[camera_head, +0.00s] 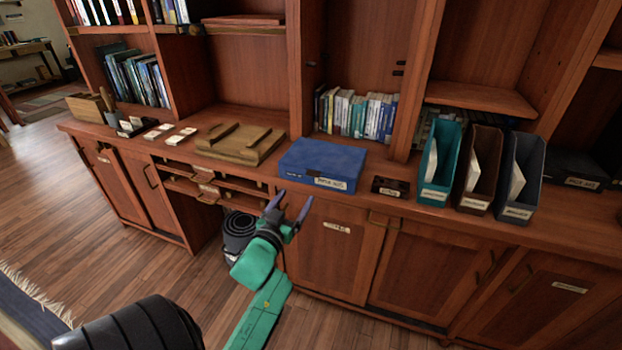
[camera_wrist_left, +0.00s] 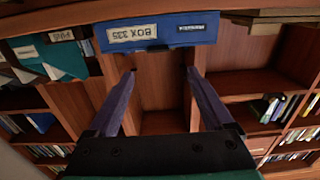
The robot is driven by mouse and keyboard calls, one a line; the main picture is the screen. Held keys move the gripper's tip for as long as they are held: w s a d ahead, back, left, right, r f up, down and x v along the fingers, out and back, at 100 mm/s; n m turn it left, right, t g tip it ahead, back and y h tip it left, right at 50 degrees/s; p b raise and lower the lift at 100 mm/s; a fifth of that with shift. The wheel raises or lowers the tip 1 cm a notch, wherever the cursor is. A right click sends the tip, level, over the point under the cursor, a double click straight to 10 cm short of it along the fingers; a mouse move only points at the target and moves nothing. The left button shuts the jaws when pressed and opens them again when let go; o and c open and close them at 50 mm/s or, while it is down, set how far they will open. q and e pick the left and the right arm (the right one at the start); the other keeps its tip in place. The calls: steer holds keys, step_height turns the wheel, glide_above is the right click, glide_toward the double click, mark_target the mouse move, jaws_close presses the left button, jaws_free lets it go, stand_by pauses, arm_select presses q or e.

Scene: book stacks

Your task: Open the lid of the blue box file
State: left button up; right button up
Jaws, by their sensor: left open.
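The blue box file (camera_head: 322,160) lies flat on the wooden counter, with its lid shut and white labels on its front face. Its front also shows at the top of the left wrist view (camera_wrist_left: 165,46), with a "BOX 335" label. My left gripper (camera_head: 294,198) is open and empty, in front of the box and a little below the counter edge. Its purple fingers (camera_wrist_left: 161,70) point toward the box front and look apart from it. My right gripper is not in view.
A wooden tray-like stand (camera_head: 241,143) is left of the box. A small dark labelled item (camera_head: 390,187) and teal (camera_head: 440,163), brown (camera_head: 480,170) and grey (camera_head: 520,178) magazine files stand to the right. Books (camera_head: 356,114) fill the shelf behind. Cabinet doors are below the counter.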

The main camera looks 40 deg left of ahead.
mark_target(311, 175)
arm_select(q)
steer(key=x, duration=1.1)
steer(key=shift+w, duration=0.4)
jaws_close()
